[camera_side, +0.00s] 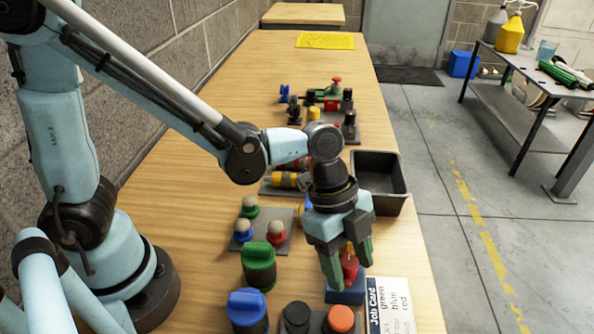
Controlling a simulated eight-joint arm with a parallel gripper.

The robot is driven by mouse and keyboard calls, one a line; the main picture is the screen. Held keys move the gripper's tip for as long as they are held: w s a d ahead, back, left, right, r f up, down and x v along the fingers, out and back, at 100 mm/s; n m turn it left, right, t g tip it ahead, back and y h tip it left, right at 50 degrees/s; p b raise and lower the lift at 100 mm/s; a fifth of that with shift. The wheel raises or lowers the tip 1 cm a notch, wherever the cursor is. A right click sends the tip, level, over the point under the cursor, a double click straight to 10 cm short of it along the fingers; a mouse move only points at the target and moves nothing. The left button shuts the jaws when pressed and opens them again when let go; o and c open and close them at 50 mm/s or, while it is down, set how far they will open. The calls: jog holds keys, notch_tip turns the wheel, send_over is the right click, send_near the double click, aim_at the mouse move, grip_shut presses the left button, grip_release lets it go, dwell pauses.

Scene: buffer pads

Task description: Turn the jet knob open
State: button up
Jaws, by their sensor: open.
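Several dark pieces could be the jet knob, and I cannot tell which it is. A black round cap (296,318) stands at the front beside an orange one. A small black knob-like piece (293,108) stands at the back left of the far cluster. My gripper (348,268) points down over the front right of the table, with its green-tipped fingers apart. A red piece (349,267) on a blue block (346,291) shows between and below the fingers. I cannot tell whether they touch it. The gripper is far from the back cluster.
A green knob (258,265) and a blue knob (246,307) stand front left, near the orange cap (341,319). Pale-topped knobs sit on a grey plate (282,245). A black tray (389,204) and job card (391,300) lie right. The wooden table (235,105) is clear at back left.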

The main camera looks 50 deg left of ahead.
jog(key=c, duration=1.1)
jog(key=shift+o, duration=0.2)
jog(key=shift+n, duration=0.4)
jog(key=n+t, duration=0.1)
jog(key=n, duration=0.2)
jog(key=shift+n+t, duration=0.3)
jog(key=shift+t, duration=0.1)
jog(key=n+t, duration=0.1)
jog(key=n, duration=0.1)
jog(key=n+y, duration=0.1)
jog(key=n, duration=0.2)
jog(key=shift+t, duration=0.4)
jog(key=n+y, duration=0.1)
jog(key=n, duration=0.1)
jog(key=n+y, duration=0.1)
jog(key=n, duration=0.2)
jog(key=shift+t, duration=0.4)
jog(key=shift+o, duration=0.7)
jog(key=shift+a+n+y, duration=0.15)
jog(key=shift+n+y, duration=0.55)
jog(key=shift+n, duration=1.1)
